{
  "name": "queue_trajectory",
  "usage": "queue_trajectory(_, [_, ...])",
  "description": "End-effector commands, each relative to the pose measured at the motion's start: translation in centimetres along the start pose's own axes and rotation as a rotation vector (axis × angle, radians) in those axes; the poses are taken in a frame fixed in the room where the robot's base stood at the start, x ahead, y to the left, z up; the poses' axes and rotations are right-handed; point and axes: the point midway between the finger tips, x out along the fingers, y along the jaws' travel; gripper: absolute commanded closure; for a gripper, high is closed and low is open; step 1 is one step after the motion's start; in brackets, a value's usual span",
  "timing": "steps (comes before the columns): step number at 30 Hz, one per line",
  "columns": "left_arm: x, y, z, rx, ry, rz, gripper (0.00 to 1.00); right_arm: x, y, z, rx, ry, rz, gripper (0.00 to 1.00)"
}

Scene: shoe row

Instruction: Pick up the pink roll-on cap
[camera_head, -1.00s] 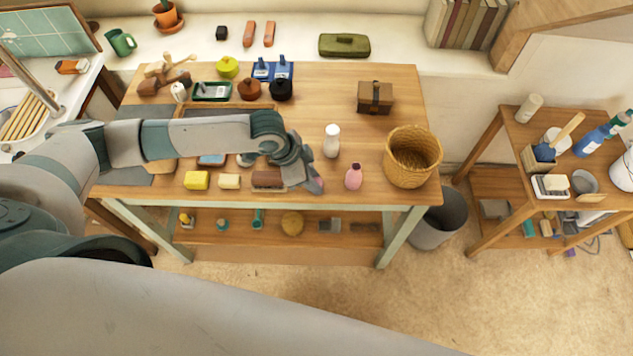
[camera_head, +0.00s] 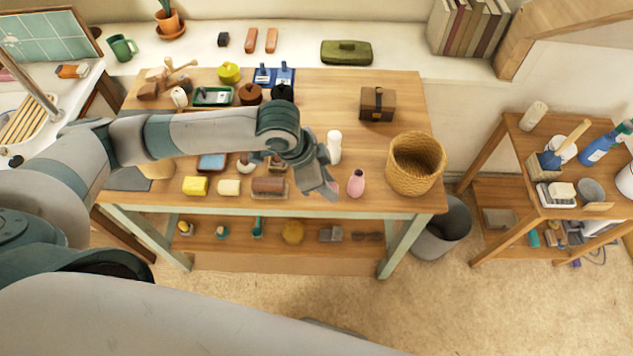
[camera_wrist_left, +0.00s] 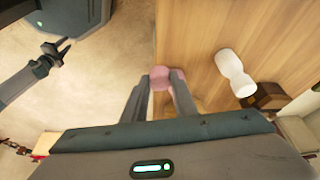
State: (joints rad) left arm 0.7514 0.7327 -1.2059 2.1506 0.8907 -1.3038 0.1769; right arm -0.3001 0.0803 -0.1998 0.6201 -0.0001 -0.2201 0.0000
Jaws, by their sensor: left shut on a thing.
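My left gripper (camera_head: 325,192) is over the front edge of the workbench, left of the pink bottle (camera_head: 356,183), which stands upright. In the left wrist view its fingers (camera_wrist_left: 162,82) are shut on a small rounded pink thing, the pink roll-on cap (camera_wrist_left: 159,76). The fingers partly cover the cap, and it cannot be made out in the head view. A dark forked end, likely my right gripper (camera_wrist_left: 56,47), shows small at the left of the wrist view. Its jaw state is unclear.
A white bottle (camera_head: 334,147) stands behind the pink one, and it also shows in the wrist view (camera_wrist_left: 235,72). A wicker basket (camera_head: 415,164) is to the right. A yellow block (camera_head: 195,186) and brushes lie left. The workbench (camera_head: 330,95) has free room behind the white bottle.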

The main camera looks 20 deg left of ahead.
Motion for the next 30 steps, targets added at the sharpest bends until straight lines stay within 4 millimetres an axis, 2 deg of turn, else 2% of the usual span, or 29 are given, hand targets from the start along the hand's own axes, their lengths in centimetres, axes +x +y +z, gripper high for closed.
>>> queue_trajectory(6, [-1.3, 3.4, -3.0, 0.005, 0.004, 0.001, 0.95, 1.0, 0.0, 0.1, 0.000, 0.000, 0.000, 0.69])
queue_trajectory(12, [-2.2, 5.3, -4.6, 0.002, 0.003, 0.000, 0.95, 1.3, 0.0, 0.1, 0.000, 0.000, 0.000, 0.69])
queue_trajectory(18, [-2.5, 6.0, -5.0, 0.000, 0.001, -0.001, 0.95, 1.4, 0.0, 0.1, 0.000, 0.000, 0.000, 0.69])
queue_trajectory(30, [-2.5, 5.9, -5.0, 0.000, 0.000, -0.001, 0.95, 1.3, 0.0, 0.1, 0.000, 0.000, 0.000, 0.69])
